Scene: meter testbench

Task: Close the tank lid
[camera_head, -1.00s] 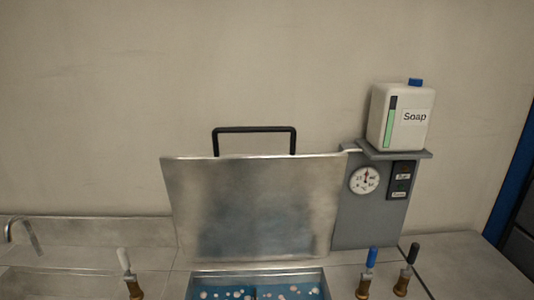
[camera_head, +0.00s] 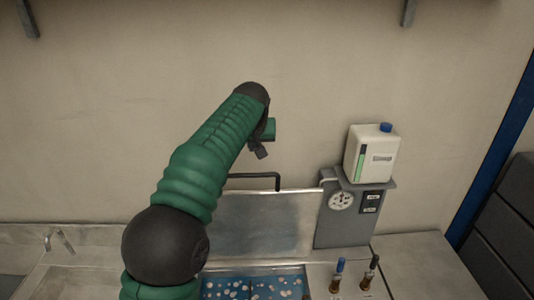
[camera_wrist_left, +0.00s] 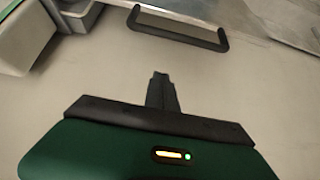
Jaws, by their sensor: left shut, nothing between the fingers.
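The metal tank lid (camera_head: 265,225) stands open and upright behind the tank, with its black handle (camera_head: 278,181) along the top edge. The tank (camera_head: 255,283) below it shows blue water with light specks. My left arm reaches up from the lower left and hides the lid's left part. My left gripper (camera_head: 261,152) is shut and empty, above the handle and apart from it. In the left wrist view the shut fingers (camera_wrist_left: 160,88) point toward the wall, with the handle (camera_wrist_left: 178,28) beyond them and not touched. My right gripper is not in view.
A soap container (camera_head: 371,155) stands on a grey bracket with a gauge (camera_head: 341,200), right of the lid. Two valve handles (camera_head: 338,272) rise from the counter at the lower right. A faucet (camera_head: 58,240) is at the left. The wall behind is bare.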

